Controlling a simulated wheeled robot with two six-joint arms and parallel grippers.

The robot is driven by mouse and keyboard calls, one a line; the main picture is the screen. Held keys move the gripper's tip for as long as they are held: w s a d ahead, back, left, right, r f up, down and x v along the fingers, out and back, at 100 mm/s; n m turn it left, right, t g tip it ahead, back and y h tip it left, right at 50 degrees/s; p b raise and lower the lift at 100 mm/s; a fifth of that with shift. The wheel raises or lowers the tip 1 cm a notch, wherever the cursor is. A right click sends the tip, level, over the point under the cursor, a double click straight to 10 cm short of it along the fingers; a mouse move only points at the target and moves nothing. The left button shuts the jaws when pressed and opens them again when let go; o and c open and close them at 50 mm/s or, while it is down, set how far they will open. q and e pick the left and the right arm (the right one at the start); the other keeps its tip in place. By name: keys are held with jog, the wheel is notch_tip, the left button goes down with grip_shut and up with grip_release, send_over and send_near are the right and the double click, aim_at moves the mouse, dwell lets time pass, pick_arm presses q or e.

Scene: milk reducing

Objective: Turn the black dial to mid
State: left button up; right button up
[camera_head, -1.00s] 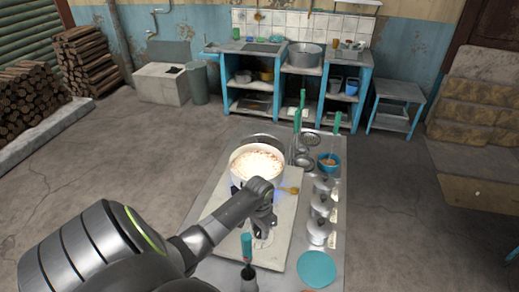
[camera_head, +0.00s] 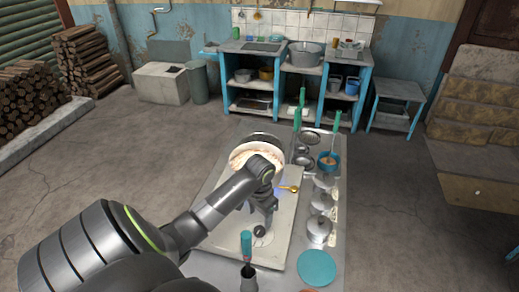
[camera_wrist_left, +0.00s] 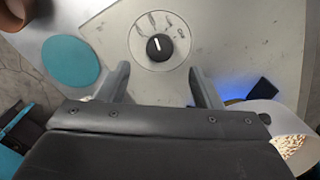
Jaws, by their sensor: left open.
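The black dial (camera_head: 259,231) sits in a pale round plate on the stove's front part. In the left wrist view the dial (camera_wrist_left: 159,47) shows a white pointer line near vertical, tilted slightly left at its top. My left gripper (camera_head: 266,219) is open just above and behind the dial. In the wrist view its fingers (camera_wrist_left: 159,72) are spread to either side of the dial's line, and the dial lies beyond the tips, untouched. The stove top (camera_head: 285,228) holds a white pot (camera_head: 238,160), partly hidden by my arm.
A blue glow (camera_wrist_left: 237,92) shows beside the pot. Several metal pots (camera_head: 319,230) line the right side. A teal disc (camera_head: 317,268) lies at the front right; a teal-handled tool (camera_head: 246,245) stands at the front. A blue bowl (camera_head: 329,162) sits behind.

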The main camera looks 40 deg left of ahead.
pick_arm(q)
notch_tip(320, 180, up, 11)
jog(key=p, duration=0.2)
jog(key=shift+f+p, duration=0.2)
jog(key=shift+p, duration=0.15)
jog(key=shift+f, duration=0.1)
